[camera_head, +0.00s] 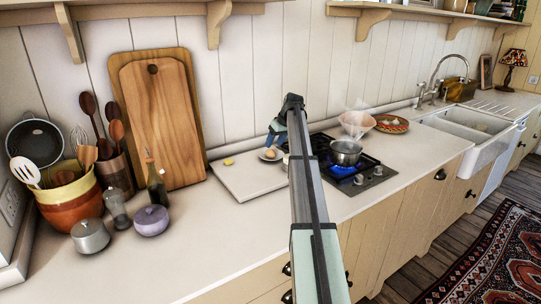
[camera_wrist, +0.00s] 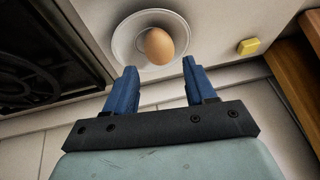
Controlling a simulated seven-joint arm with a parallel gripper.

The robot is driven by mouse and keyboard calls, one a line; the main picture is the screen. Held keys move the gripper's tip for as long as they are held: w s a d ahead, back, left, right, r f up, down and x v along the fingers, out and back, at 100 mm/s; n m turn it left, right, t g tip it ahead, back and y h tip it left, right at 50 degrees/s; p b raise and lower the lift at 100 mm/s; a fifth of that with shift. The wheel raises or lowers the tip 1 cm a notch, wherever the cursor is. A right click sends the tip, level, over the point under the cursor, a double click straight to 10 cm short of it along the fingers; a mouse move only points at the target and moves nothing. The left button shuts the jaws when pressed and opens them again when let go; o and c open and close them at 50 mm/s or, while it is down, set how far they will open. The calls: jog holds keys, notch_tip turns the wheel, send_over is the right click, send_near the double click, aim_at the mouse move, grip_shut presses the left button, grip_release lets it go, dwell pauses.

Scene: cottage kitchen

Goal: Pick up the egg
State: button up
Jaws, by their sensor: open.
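A brown egg (camera_wrist: 158,46) sits in a small white dish (camera_wrist: 125,40) in the wrist view. In the head view the egg (camera_head: 269,153) and the dish (camera_head: 262,157) show on a white board beside the stove. My gripper (camera_wrist: 157,80) has its two blue fingers apart and nothing between them. The fingertips are near the dish's edge, with the egg just beyond them and roughly centred in the gap. In the head view my gripper (camera_head: 277,130) is by the egg, partly hidden by my arm.
A yellow block (camera_head: 228,161) lies on the white board (camera_head: 236,182) left of the dish. The stove (camera_head: 376,177) has a steaming pot (camera_head: 345,152) and a lit blue flame. Wooden cutting boards (camera_head: 160,110) lean on the wall.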

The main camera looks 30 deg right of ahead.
aim_at(272, 151)
jog(key=shift+s+x, duration=0.2)
jog(key=shift+x, duration=1.1)
jog(key=shift+s+x, duration=0.15)
jog(key=shift+x, duration=1.1)
jog(key=shift+f, duration=0.15)
jog(key=shift+c, duration=0.4)
jog(key=c, duration=0.4)
jog(key=shift+o, duration=0.2)
